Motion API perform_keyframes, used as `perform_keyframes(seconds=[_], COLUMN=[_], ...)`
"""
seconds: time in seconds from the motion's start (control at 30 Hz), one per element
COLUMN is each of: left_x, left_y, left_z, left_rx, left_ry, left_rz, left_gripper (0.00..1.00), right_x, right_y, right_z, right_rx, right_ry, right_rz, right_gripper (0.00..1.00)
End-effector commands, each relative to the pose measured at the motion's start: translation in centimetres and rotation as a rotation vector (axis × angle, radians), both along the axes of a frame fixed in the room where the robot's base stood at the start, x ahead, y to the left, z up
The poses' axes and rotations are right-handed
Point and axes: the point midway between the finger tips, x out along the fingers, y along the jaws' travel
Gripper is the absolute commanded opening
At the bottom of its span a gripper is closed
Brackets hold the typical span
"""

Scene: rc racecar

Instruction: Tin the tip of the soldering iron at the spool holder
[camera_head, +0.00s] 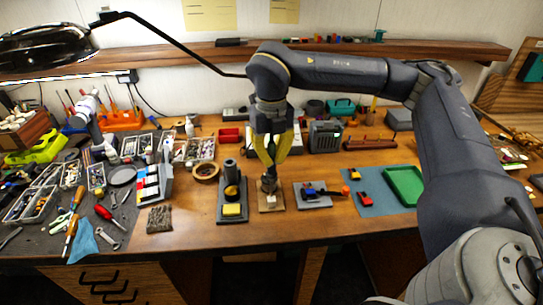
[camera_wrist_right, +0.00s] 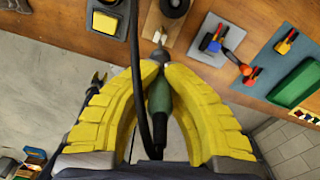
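My right gripper (camera_head: 272,163) has its yellow fingers closed around the soldering iron. In the right wrist view, the iron (camera_wrist_right: 158,95) has a green handle between the fingers (camera_wrist_right: 160,62), and its metal tip points away toward the bench. The spool holder is a wooden plate (camera_wrist_right: 150,20) with a dark ring-shaped spool (camera_wrist_right: 174,7) and a small pale piece at its front. In the head view, the holder (camera_head: 264,207) is right under the gripper. The tip appears close to the pale piece; I cannot tell whether they touch. My left gripper is not in view.
An iron stand with a yellow sponge (camera_head: 231,209) is just left of the holder. A grey plate with small coloured parts (camera_head: 315,203) is to its right, then a blue mat and green tray (camera_head: 404,185). Tools crowd the left side. A black cable crosses the wrist view.

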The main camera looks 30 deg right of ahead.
Motion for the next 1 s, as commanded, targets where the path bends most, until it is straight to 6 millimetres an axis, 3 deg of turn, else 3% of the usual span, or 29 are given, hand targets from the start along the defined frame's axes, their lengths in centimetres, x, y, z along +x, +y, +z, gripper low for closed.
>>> perform_keyframes(seconds=[1.0], left_x=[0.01], left_y=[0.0], left_z=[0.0], left_rx=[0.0], left_ry=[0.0], left_rz=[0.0], left_gripper=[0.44], right_x=[0.01], right_y=[0.0], right_z=[-0.71], right_rx=[0.0], right_ry=[0.0], right_rz=[0.0], right_gripper=[0.0])
